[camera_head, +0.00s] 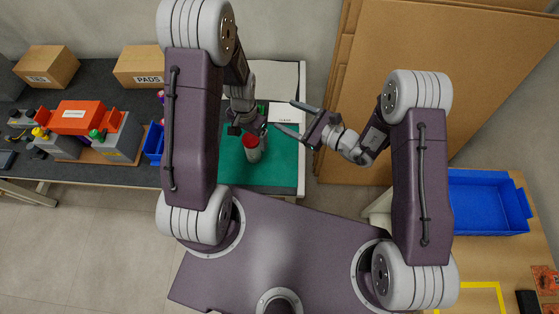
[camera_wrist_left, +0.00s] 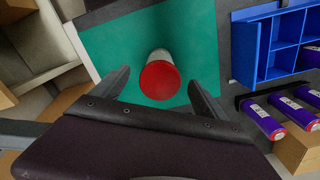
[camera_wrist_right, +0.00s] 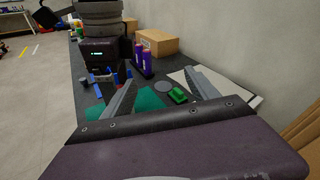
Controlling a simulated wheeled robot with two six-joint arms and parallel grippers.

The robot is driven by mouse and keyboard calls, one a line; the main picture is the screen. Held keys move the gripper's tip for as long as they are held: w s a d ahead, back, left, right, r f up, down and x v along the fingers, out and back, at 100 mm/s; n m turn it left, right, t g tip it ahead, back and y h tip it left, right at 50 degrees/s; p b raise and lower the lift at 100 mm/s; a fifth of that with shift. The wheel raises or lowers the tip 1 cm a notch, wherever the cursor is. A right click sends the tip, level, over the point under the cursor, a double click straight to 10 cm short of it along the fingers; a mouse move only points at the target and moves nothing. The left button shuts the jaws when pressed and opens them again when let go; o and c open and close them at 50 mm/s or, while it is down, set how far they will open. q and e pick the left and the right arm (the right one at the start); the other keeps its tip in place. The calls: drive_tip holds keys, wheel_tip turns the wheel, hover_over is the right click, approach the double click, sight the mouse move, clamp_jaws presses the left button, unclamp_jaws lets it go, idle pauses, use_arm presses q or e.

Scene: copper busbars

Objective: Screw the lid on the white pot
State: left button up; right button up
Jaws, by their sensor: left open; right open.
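The white pot (camera_head: 254,155) stands upright on the green mat (camera_head: 285,173), with the red lid (camera_head: 250,141) on its top. I cannot tell how tightly the lid sits. In the left wrist view the lid (camera_wrist_left: 160,81) faces the camera between my finger ends, and a little of the pot wall (camera_wrist_left: 160,54) shows behind it. My left gripper (camera_head: 252,128) is open, over the pot and apparently apart from it. My right gripper (camera_head: 284,116) is open and empty, to the right of the pot. The pot is not clearly visible in the right wrist view.
A blue compartment tray (camera_wrist_left: 252,50) and purple cylinders (camera_wrist_left: 265,122) lie beside the mat. A green block (camera_wrist_right: 178,95) and a grey disc (camera_wrist_right: 163,87) lie near the mat. Cardboard boxes (camera_head: 140,66) stand at the back left; large cardboard sheets (camera_head: 440,80) lean at right.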

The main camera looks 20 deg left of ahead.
drive_tip(key=s+f+m+h, duration=0.15)
drive_tip(key=s+f, duration=0.25)
drive_tip(key=f, duration=0.6)
drive_tip(key=g, duration=0.2)
approach(259, 155)
drive_tip(key=shift+a+m, duration=0.2)
drive_tip(key=shift+m, duration=0.15)
drive_tip(key=shift+s+a, duration=0.1)
drive_tip(key=x, duration=1.2)
use_arm(q)
drive_tip(key=shift+c, duration=0.3)
use_arm(e)
clamp_jaws()
use_arm(q)
drive_tip(key=c, duration=1.4)
drive_tip(key=m, duration=1)
drive_tip(key=o, duration=1.5)
drive_tip(key=shift+c, duration=0.2)
